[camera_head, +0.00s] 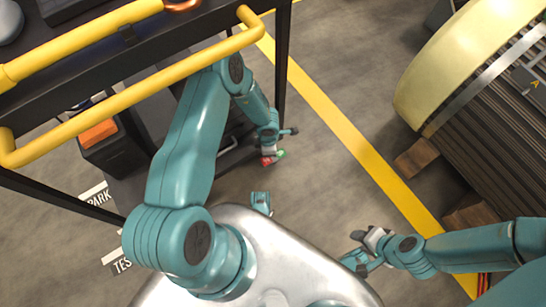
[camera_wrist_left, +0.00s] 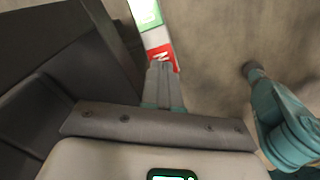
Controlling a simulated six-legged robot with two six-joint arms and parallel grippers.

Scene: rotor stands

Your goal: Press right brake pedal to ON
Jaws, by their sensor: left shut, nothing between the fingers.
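A small pedal with red and green faces (camera_head: 273,158) sits low beside the dark cart, just under my left gripper in the head view. In the left wrist view the pedal (camera_wrist_left: 152,32) shows a green end, a white band and a red end with a white letter. My left gripper (camera_wrist_left: 163,72) is shut and empty, its fingertips at the red end. I cannot tell whether they touch it. My right gripper (camera_head: 355,260) hangs over the floor at lower right, away from the pedal. How far its fingers are apart is unclear.
The cart's yellow rail (camera_head: 140,97) crosses above my left arm. An orange block (camera_head: 98,134) sits on a dark box at left. A large drum (camera_head: 497,125) rests on wooden blocks (camera_head: 416,157) at right. Floor beside the yellow line (camera_head: 350,137) is clear.

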